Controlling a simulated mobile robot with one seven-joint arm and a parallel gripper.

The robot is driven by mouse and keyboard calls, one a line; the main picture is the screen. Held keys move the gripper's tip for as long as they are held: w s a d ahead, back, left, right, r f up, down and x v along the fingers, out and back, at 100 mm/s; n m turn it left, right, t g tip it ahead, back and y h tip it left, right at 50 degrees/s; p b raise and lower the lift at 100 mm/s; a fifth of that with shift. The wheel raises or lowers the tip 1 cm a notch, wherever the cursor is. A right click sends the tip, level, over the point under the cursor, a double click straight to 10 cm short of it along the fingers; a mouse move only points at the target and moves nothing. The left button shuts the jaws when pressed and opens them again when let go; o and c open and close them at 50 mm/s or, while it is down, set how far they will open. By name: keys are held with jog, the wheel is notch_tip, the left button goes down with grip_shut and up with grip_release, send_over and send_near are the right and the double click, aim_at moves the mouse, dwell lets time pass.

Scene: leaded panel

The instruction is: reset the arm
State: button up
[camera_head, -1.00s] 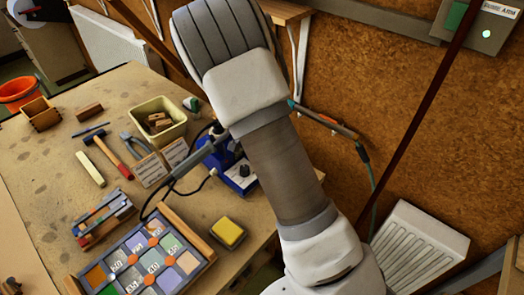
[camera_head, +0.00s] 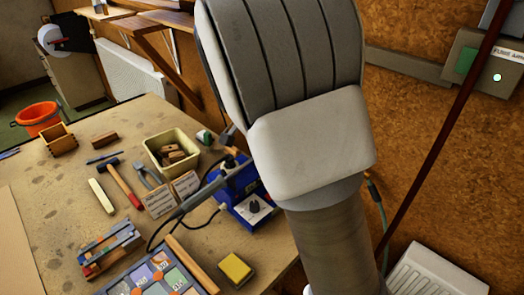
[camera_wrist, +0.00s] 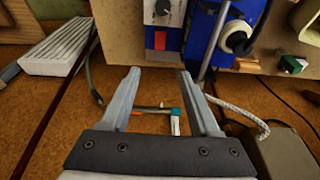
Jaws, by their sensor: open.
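My arm fills the middle of the head view, and its gripper is out of sight there. In the wrist view my gripper (camera_wrist: 158,75) is open, with two grey fingers spread and nothing held between them. Beyond the fingers, a thin tool with teal and orange parts (camera_wrist: 172,112) shows against the brown wall; it looks apart from the fingers. The leaded panel (camera_head: 160,277), with coloured glass pieces in a wooden frame, lies at the bench's near edge, partly cut off by the picture's bottom.
The blue soldering station (camera_head: 246,203) stands at the bench's right edge, close to my arm. A yellow sponge (camera_head: 237,268), a hammer (camera_head: 124,184), and a cream bin (camera_head: 170,147) lie on the bench. A grey wall box (camera_head: 485,62) and dark red pole stand right of my arm.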

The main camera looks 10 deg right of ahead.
jog(key=shift+s+a+r, duration=0.1)
jog(key=shift+r, duration=0.5)
jog(key=s+d+r+n+t, duration=0.1)
jog(key=s+r+n, duration=0.2)
jog(key=s, duration=0.5)
jog(key=s+d+r+n+t+y, duration=0.1)
jog(key=s+r+n, duration=0.3)
jog(key=s, duration=0.4)
jog(key=s+d+r+n+t+y, duration=0.1)
jog(key=s+d+r+n+t, duration=0.1)
jog(key=s, duration=0.7)
jog(key=shift+r+n, duration=0.75)
jog(key=shift+n, duration=0.35)
jog(key=shift+d, duration=0.1)
